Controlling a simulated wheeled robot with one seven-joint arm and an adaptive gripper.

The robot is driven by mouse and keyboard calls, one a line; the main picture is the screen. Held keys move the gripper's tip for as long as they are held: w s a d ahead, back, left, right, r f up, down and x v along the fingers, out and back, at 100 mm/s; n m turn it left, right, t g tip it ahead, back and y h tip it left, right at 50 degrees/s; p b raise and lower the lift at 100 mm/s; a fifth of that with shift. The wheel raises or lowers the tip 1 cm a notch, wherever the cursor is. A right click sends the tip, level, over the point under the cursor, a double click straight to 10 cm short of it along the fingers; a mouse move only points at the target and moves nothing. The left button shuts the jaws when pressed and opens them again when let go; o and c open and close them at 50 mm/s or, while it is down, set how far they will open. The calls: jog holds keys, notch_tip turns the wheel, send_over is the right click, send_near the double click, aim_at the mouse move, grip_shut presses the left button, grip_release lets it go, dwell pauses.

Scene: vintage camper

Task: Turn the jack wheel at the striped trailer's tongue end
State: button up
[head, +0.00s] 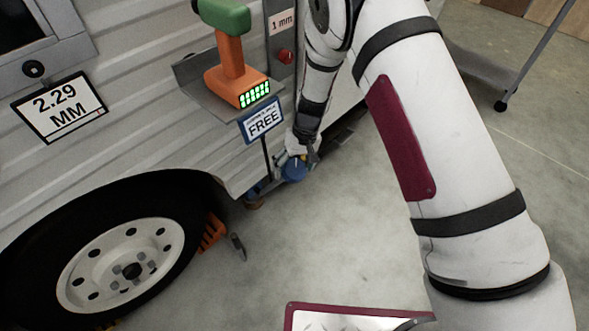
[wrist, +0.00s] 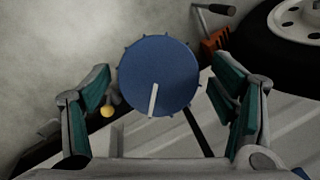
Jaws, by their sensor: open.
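The blue jack wheel (wrist: 158,72) is a round disc with small studs on its rim and a white line on its face. In the wrist view it sits between the spread fingers of my gripper (wrist: 164,105), which is open. I cannot tell whether either finger touches it. In the head view the wheel (head: 294,169) shows low beside the trailer's corner, with my gripper (head: 301,146) just above it and partly hiding it. The trailer (head: 110,130) has pale ribbed siding; its tongue is mostly hidden.
A trailer tire (head: 35,235) and an orange chock (head: 212,233) with a handle are near the wheel. A shelf (head: 205,88) holds an orange-green tool (head: 229,55) above a "FREE" sign (head: 262,121). A yellow knob (wrist: 107,111) is close to the left finger.

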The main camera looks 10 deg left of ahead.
jog(key=shift+f, duration=0.1)
jog(key=c, duration=1.1)
jog(key=shift+c, duration=0.2)
jog(key=shift+m, duration=0.4)
jog(key=shift+w+d+m+g+y, duration=0.1)
jog(key=shift+m+g+y, duration=0.2)
jog(key=shift+m+y, duration=0.65)
jog(key=shift+m+y+b, duration=0.4)
jog(key=shift+m+y, duration=0.35)
jog(key=shift+m, duration=1.6)
